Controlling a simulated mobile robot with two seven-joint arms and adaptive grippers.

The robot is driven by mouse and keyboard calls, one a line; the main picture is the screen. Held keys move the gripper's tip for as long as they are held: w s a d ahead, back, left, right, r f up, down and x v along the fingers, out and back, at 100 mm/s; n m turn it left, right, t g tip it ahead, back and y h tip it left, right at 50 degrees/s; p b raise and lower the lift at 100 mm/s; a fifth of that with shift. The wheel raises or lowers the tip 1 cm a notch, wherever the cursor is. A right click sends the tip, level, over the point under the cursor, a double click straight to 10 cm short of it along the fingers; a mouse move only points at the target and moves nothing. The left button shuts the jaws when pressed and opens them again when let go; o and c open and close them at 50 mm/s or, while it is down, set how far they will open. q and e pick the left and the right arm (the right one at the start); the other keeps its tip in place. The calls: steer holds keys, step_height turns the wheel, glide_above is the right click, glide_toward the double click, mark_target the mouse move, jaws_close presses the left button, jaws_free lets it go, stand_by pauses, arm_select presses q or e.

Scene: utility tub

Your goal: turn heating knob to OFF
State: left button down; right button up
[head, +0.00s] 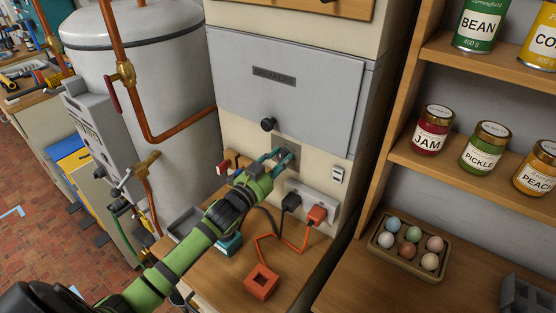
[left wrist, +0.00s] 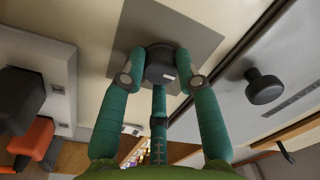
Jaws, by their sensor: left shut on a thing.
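The heating knob (left wrist: 160,62) is a dark round knob on a square grey plate (left wrist: 126,50), with a small white mark on its rim. My left gripper (left wrist: 160,78) is shut on it, its teal fingers around the knob's sides. In the head view my green left arm reaches in from the lower left, and the left gripper (head: 283,156) is at the wall plate (head: 292,149) below the grey cabinet panel. The fingers hide the knob there, and no OFF lettering is readable. My right gripper is not in view.
A black round pull (head: 268,124) sits on the grey panel (head: 290,88) just above. To the right are a power strip with a black plug (head: 291,201) and an orange plug (head: 316,215), and a white switch (head: 338,174). A white tank (head: 150,90) with copper pipes stands left.

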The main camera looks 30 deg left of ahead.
arm_select(q)
steer(key=shift+d+r, duration=0.1)
steer(key=shift+r, duration=0.1)
steer(key=c, duration=0.9)
jaws_free()
steer(key=shift+d, duration=0.1)
steer(key=shift+s+f, duration=0.15)
steer(key=shift+s, duration=0.15)
steer(key=s+a, duration=0.1)
steer(key=s, duration=1)
steer(key=shift+s+a+f, duration=0.15)
steer(key=shift+a, duration=0.15)
steer(key=shift+f, duration=0.1)
